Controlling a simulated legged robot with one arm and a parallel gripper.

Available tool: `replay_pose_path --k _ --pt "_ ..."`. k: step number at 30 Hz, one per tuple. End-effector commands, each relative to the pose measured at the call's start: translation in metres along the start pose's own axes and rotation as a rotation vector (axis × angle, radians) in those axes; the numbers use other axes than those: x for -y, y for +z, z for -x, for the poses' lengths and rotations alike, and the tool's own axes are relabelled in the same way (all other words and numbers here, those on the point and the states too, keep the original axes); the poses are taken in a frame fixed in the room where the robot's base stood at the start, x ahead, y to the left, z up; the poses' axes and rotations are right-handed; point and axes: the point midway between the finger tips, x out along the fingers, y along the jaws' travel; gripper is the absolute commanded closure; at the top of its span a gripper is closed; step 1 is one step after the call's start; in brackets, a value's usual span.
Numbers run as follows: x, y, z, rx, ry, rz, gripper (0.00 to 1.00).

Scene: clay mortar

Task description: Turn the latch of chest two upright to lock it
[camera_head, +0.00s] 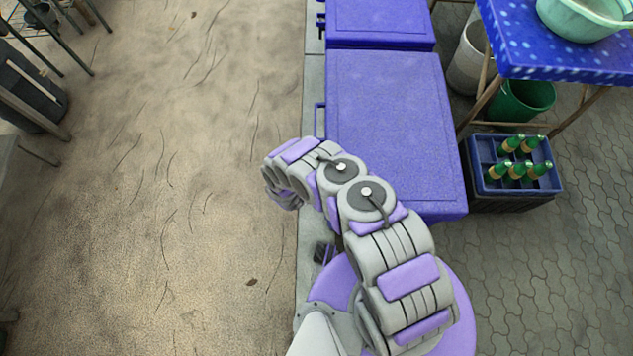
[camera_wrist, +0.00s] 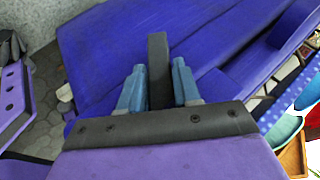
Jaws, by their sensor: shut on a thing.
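Two blue-purple chests stand in a row in the head view, a nearer one (camera_head: 390,110) and a farther one (camera_head: 380,22). I cannot tell which is chest two. My arm bends over the nearer chest's left side, and the arm itself mostly hides my gripper there. In the wrist view my gripper (camera_wrist: 157,88) has its two blue fingers on either side of a dark grey latch bar (camera_wrist: 157,60) and is shut on it. The bar stands out against the blue chest face (camera_wrist: 95,50). Its pivot is hidden behind the gripper.
A blue crate of green bottles (camera_head: 480,180) stands right of the nearer chest. Behind it are a blue spotted table (camera_head: 530,60), a basin (camera_head: 580,18) and a green bucket (camera_head: 525,102). The sandy ground (camera_head: 180,190) on the left is open.

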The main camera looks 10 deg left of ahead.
Motion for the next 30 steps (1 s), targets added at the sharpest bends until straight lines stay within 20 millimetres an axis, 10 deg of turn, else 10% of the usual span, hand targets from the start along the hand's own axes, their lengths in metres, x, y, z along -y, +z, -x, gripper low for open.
replay_pose_path --k 30 --pt "0.010 -0.002 -0.003 -0.004 0.359 0.136 0.98"
